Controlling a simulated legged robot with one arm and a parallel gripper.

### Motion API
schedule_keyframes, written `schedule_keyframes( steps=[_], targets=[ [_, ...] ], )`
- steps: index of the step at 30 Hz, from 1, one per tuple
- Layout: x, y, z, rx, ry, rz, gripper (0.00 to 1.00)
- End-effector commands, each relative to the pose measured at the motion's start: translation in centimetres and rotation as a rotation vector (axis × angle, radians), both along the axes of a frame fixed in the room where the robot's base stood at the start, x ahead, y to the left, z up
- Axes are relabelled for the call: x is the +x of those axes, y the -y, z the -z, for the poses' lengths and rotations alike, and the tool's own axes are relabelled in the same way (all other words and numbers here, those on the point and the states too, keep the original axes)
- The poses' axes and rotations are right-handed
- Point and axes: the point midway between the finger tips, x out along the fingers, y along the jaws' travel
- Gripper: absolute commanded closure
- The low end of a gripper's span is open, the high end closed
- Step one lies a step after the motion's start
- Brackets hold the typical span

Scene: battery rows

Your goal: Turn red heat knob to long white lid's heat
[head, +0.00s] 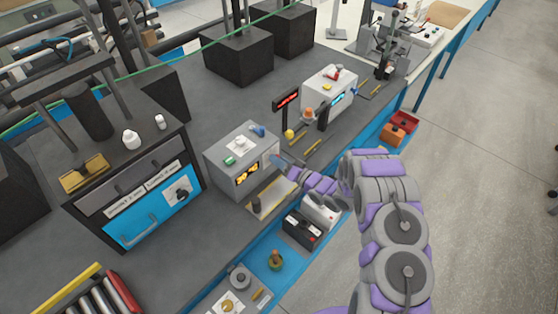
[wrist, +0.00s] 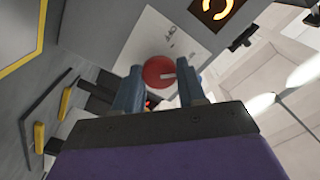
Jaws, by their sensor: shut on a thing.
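The red heat knob (wrist: 155,73) sits on a pale plate (wrist: 160,38) on the front of a grey box. A white pointer mark on the knob points right in the wrist view. My gripper (wrist: 160,88) is shut on the knob, one finger on each side. In the head view my gripper (head: 276,160) reaches the right side of the grey box (head: 228,172), and the knob is hidden there. The box carries a dark display with orange marks (head: 247,174). I cannot make out which object is the long white lid.
A second pale box (head: 328,92) with a blue display stands farther back. A black-and-red battery (head: 302,229) and a white one (head: 322,211) stand near the blue bench edge. A blue-fronted drawer cabinet (head: 150,217) is at left. Yellow sticks lie on the bench.

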Motion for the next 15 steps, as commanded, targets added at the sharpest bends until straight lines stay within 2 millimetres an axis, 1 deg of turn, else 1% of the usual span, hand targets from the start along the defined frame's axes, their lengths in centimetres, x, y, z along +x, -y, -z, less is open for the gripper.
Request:
schedule_keyframes(
  steps=[5,6,12,15],
  targets=[
    [0.27,0.26,-0.13,0.000,0.003,0.008,0.90],
    [0.27,0.27,-0.12,0.000,0.003,0.008,0.56],
    [0.11,0.16,-0.11,-0.001,0.002,0.005,0.37],
    [0.05,0.12,-0.11,-0.001,0.002,0.004,0.36]
  ],
)
